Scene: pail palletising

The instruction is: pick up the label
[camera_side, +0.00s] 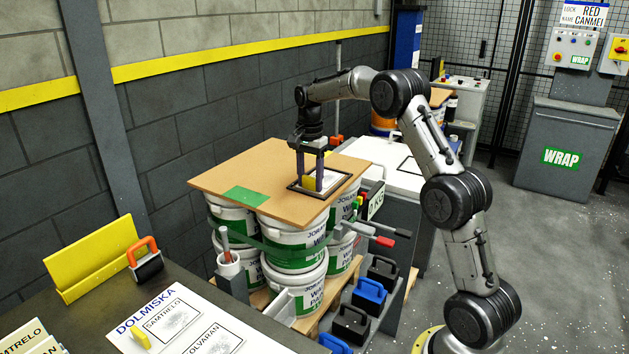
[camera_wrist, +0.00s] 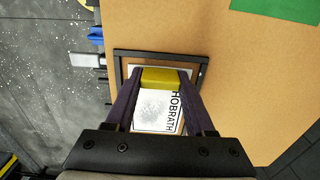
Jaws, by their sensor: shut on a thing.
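My gripper (camera_side: 314,179) points down over the board on top of the stacked pails. The label (camera_wrist: 158,110) is a white card reading HOBRATH with a grey smudge-like print and a yellow grip block (camera_wrist: 166,78). In the wrist view the yellow block sits between my two fingertips, and my jaws are shut on it. The label lies within or just above a dark rectangular frame (camera_wrist: 118,72) on the board; I cannot tell whether it touches the board. In the side view the yellow part (camera_side: 309,183) shows between the fingers, with the card partly hidden.
The brown board (camera_side: 245,170) carries a green patch (camera_side: 245,196) and rests on white-and-green pails (camera_side: 292,243). Coloured clamps and black and blue handled items (camera_side: 369,296) stand beside it. A front table holds a DOLMISKA sheet (camera_side: 170,325), a yellow holder (camera_side: 92,258) and an orange-handled tool (camera_side: 147,262).

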